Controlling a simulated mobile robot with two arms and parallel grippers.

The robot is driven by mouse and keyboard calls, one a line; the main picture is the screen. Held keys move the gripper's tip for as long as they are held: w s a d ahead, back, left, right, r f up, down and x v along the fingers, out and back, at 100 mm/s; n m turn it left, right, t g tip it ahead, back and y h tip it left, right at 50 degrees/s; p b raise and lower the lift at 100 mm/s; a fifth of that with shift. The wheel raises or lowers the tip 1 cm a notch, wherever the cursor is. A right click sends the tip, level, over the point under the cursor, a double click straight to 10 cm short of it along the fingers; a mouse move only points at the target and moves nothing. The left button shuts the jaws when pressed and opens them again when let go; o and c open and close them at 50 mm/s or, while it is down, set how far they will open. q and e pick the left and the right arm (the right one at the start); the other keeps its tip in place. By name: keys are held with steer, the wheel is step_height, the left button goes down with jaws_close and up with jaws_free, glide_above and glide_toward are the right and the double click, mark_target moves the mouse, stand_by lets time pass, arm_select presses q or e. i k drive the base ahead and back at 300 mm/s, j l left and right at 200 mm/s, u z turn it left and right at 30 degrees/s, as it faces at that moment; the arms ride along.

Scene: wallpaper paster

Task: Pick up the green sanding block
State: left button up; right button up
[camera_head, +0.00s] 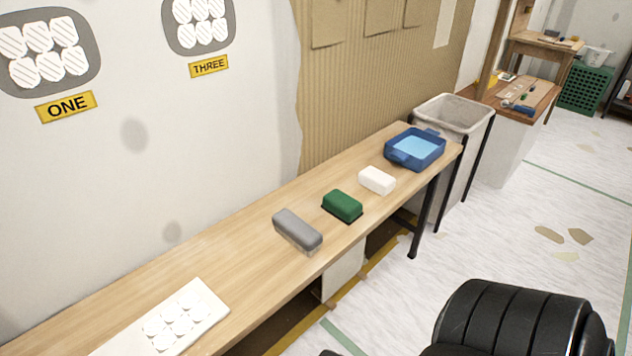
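The green sanding block (342,204) lies on the long wooden table (240,226), near its front edge. It has a dark underside. A grey block (297,231) lies to its left and a white block (377,180) to its right, both apart from it. Neither of my grippers shows in the head view. A black ribbed part at the bottom right looks like part of my own arm. Nothing touches the green block.
A blue tray (430,136) with light blue contents stands at the table's far right end. A white sheet with round pads (213,298) lies at the near left. A lined bin (473,111) stands beyond the table. The wall runs along the table's back.

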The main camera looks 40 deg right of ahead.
mark_target(348, 209)
steer(key=z, duration=1.6)
